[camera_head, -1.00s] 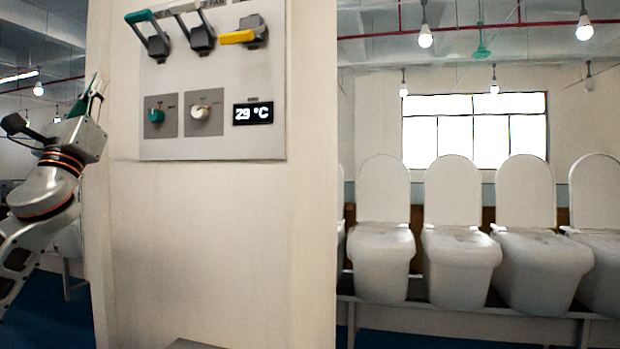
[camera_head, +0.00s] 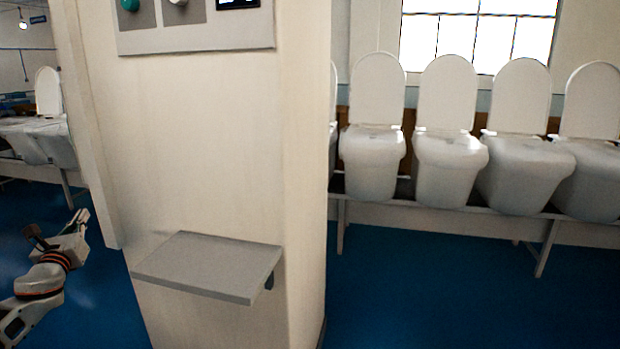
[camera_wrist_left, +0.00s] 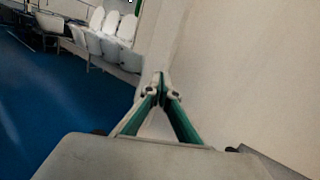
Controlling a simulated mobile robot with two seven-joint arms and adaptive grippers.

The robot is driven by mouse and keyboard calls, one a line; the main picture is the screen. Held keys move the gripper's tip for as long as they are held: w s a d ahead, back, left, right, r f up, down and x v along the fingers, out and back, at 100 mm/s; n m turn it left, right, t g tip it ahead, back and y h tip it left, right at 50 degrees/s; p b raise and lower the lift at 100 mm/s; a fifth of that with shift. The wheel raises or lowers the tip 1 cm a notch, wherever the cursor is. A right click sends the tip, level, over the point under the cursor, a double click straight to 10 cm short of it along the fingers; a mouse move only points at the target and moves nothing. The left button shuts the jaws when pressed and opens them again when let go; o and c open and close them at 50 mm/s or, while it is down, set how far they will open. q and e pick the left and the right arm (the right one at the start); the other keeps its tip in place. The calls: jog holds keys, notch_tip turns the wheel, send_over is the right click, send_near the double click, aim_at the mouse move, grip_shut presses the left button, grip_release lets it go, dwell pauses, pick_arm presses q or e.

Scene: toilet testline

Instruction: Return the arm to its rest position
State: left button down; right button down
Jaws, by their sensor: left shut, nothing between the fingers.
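My left arm comes in at the lower left of the head view. Its gripper (camera_head: 80,218) is low, left of the panel column (camera_head: 200,140) and apart from it in that view. In the left wrist view the gripper (camera_wrist_left: 160,80) has its green-lined fingers meeting at the tips, shut with nothing between them. The column's pale wall fills the right of that view. My right gripper is not in view.
A control panel (camera_head: 200,35) is cut off at the top. A grey shelf (camera_head: 205,262) juts from the column. White toilets (camera_head: 372,160) stand on a rack at right, and more (camera_head: 40,140) at far left. Blue floor (camera_head: 420,290) is clear at right.

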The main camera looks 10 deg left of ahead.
pick_arm(q)
jog(key=s+d+f+n+g+h, duration=0.2)
jog(key=s+d+f+n+h, duration=0.2)
jog(key=d+f+n, duration=0.85)
jog(key=s+d+f+n+g+h, duration=0.2)
jog(key=s+d+f+n+h, duration=0.2)
jog(key=d+f+n, duration=0.85)
jog(key=s+d+f+g+h, duration=0.1)
jog(key=s+d+f, duration=0.7)
jog(key=s+d, duration=0.3)
jog(key=s+d+f+g+h, duration=0.2)
jog(key=s+d+f, duration=0.6)
jog(key=s+d, duration=0.4)
jog(key=d, duration=0.4)
jog(key=shift+s+d+f, duration=0.25)
jog(key=shift+d+f, duration=0.05)
